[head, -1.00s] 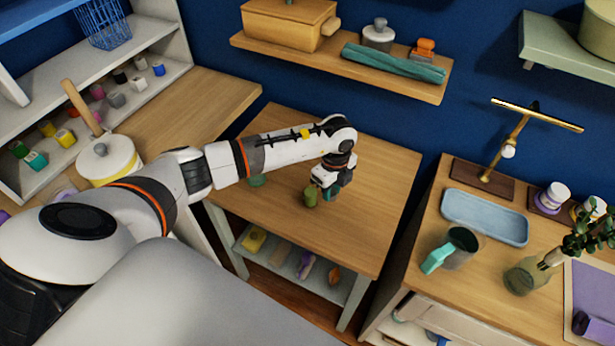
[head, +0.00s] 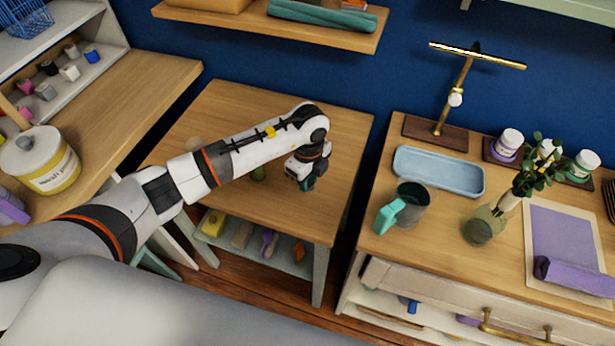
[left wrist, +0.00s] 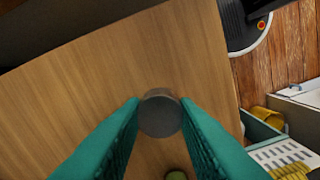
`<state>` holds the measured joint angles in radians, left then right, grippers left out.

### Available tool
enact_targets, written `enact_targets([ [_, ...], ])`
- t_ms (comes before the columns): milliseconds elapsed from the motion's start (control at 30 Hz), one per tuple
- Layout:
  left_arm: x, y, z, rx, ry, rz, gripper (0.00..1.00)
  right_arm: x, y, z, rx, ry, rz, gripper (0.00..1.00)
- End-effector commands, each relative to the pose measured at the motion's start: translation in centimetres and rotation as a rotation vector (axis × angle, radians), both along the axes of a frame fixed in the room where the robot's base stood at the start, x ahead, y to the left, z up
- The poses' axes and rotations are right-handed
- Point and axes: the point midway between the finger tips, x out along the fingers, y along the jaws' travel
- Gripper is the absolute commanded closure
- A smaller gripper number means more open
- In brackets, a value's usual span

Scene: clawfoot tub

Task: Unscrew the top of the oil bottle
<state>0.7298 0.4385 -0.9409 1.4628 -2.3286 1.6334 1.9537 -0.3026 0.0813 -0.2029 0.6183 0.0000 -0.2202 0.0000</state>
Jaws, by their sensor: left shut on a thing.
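My left gripper (head: 304,186) is over the front right part of the small wooden table. In the left wrist view its teal fingers (left wrist: 160,120) are shut on a dark grey round top (left wrist: 160,113), seen end-on, which looks like the top of the oil bottle. I cannot tell whether a bottle is below it; the fingers and the top itself hide that. A small green thing (head: 259,174) stands on the table left of the gripper, partly behind my arm. A green round thing also shows at the bottom of the wrist view (left wrist: 177,175). My right gripper is not in view.
The small table (head: 345,130) has bare wood behind and right of the gripper. A lower shelf (head: 285,262) holds several small items. A counter at right carries a blue tray (head: 438,172), a mug (head: 411,204) and a plant vase (head: 484,226). A labelled jar (head: 42,162) stands left.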

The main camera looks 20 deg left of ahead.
Motion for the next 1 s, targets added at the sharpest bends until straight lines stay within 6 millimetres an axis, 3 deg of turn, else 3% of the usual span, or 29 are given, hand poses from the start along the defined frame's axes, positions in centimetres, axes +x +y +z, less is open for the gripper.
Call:
enact_targets([
  [500,0.0,0.0,-4.8,0.000,0.001,-0.001,0.95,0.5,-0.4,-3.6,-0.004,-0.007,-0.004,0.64],
  [1000,0.0,0.0,-5.1,0.000,0.001,-0.001,0.95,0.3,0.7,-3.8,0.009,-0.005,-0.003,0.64],
])
